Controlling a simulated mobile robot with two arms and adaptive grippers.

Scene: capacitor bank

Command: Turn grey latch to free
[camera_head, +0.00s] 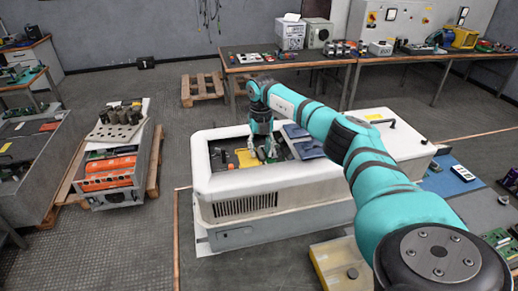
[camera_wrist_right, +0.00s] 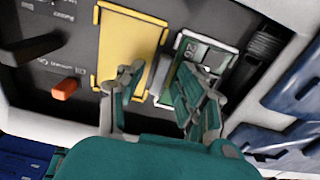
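My right gripper (camera_head: 265,152) reaches down into the open bay of the white cabinet (camera_head: 262,190). In the right wrist view the gripper (camera_wrist_right: 158,85) is open, with its two fingers apart. A small light-grey piece (camera_wrist_right: 160,75), which looks like the grey latch, lies between the fingers, beside a yellow plate (camera_wrist_right: 132,45) and a white-framed green module (camera_wrist_right: 208,50). I cannot tell whether a finger touches it. The right finger covers part of the green module. The latch is too small to make out in the head view. My left gripper is not in view.
An orange knob (camera_wrist_right: 64,89) sits on the dark panel left of the yellow plate. Blue parts (camera_wrist_right: 290,85) lie right of the bay. The cabinet's white rim surrounds the opening. A cart with orange units (camera_head: 108,172) stands left, with clear floor between.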

